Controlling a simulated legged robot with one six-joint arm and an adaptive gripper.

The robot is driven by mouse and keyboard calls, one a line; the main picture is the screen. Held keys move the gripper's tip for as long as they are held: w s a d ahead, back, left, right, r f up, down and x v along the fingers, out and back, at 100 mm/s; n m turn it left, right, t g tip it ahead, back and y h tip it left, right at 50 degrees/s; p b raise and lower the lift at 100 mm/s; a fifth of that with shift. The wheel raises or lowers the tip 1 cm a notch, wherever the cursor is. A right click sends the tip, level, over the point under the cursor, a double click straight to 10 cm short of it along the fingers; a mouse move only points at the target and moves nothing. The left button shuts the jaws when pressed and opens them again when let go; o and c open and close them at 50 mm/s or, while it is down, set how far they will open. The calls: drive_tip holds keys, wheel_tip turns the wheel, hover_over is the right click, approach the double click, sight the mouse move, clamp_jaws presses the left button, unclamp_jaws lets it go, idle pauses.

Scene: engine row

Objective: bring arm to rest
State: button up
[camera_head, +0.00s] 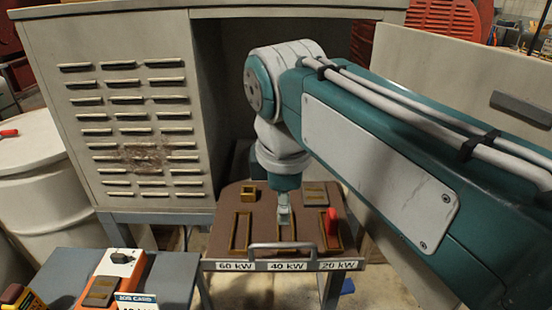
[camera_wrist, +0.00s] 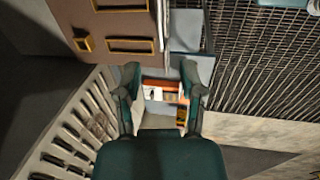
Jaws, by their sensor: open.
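My gripper (camera_head: 284,212) hangs from my bent arm, in front of the middle of a brown panel (camera_head: 262,206) in the head view. In the wrist view my gripper (camera_wrist: 160,78) is open, its two dark green fingers spread with nothing held between them. The brown panel also shows at the top left of the wrist view (camera_wrist: 118,22), apart from the fingers. It has framed slots marked 60 kW, 40 kW and 20 kW. A red block (camera_head: 332,222) stands at the 20 kW slot. The gripper partly hides the 40 kW slot.
A grey louvred cabinet (camera_head: 125,70) stands behind left, with a white drum (camera_head: 35,165) beside it. At front left, a grey table (camera_head: 170,275) bears an orange and white device (camera_head: 112,275) and a job card (camera_head: 137,300). A metal handle (camera_head: 282,246) crosses the panel's front.

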drive_tip(key=s+d+f+m+t, duration=0.1)
drive_tip(key=s+d+f+m, duration=0.3)
drive_tip(key=d+f+m, duration=0.2)
drive_tip(key=s+d+f+m+t, duration=0.2)
drive_tip(key=d+f+m, duration=0.4)
drive_tip(key=m, duration=0.5)
drive_tip(key=shift+s+d+f+m, duration=0.3)
drive_tip(key=shift+s+d+f, duration=0.1)
drive_tip(key=shift+s+f, duration=0.35)
